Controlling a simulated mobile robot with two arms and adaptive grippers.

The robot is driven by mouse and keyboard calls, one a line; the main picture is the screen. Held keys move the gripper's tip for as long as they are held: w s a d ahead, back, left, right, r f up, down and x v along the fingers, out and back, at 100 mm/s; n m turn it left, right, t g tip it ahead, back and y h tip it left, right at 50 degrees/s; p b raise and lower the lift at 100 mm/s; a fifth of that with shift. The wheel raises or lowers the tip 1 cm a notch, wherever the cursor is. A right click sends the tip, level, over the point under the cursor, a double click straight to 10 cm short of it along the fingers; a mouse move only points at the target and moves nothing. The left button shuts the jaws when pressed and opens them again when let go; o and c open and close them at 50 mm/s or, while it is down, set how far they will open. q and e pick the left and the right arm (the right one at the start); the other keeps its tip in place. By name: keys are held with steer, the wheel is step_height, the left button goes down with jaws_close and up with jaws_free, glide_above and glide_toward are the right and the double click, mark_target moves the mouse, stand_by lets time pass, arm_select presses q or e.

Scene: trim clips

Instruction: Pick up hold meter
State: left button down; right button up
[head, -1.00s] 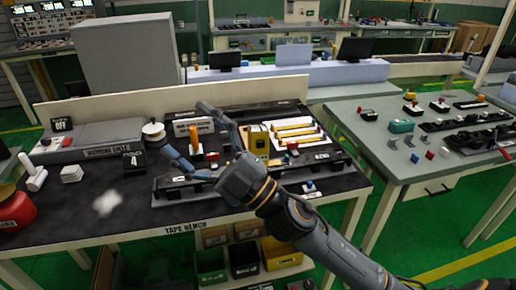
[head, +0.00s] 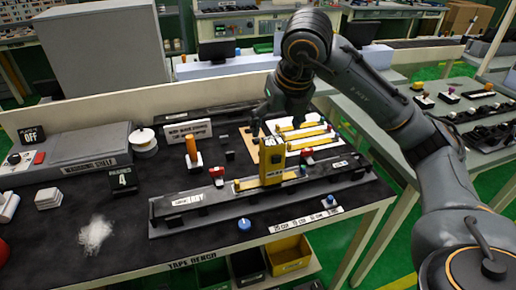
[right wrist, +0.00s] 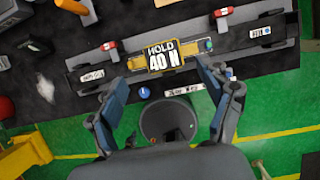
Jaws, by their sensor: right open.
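The hold meter (head: 272,162) is a yellow upright block with a dark display. It stands at the long grey rail fixture (head: 205,200) on the bench, by a yellow strip. In the right wrist view the hold meter (right wrist: 164,56) reads "HOLD 40 N". In the right wrist view, the open fingers of the right gripper (right wrist: 162,75) are on either side of the meter's lower edge, with nothing held; contact is not clear. My left gripper is not in view.
Red clamps (head: 217,175) and (head: 306,157) flank the meter. An orange-handled tool (head: 192,150) stands behind the rail at left. A white board (head: 305,134) with yellow strips lies behind. Open bins (head: 288,256) sit under the bench.

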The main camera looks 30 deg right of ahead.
mark_target(275, 142)
steer(key=f, duration=0.3)
steer(key=d+f, duration=0.1)
steer(key=f, duration=0.1)
steer(key=shift+w+f, duration=0.25)
steer(key=shift+w, duration=0.15)
steer(key=shift+w+d+f+p, duration=0.1)
steer(key=shift+w+f+p, duration=0.2)
steer(key=shift+w+f, duration=0.4)
steer(key=shift+f+p, duration=0.4)
steer(key=shift+f, duration=0.3)
steer(key=p+x, duration=0.1)
steer(key=x, duration=0.2)
steer(key=shift+w+f, duration=0.1)
steer(key=shift+f, duration=0.2)
steer(key=shift+w+f, duration=0.1)
steer(key=shift+f, duration=0.1)
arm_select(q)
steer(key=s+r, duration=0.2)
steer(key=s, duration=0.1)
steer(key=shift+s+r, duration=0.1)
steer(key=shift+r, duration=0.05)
arm_select(e)
steer(key=c, duration=1.3)
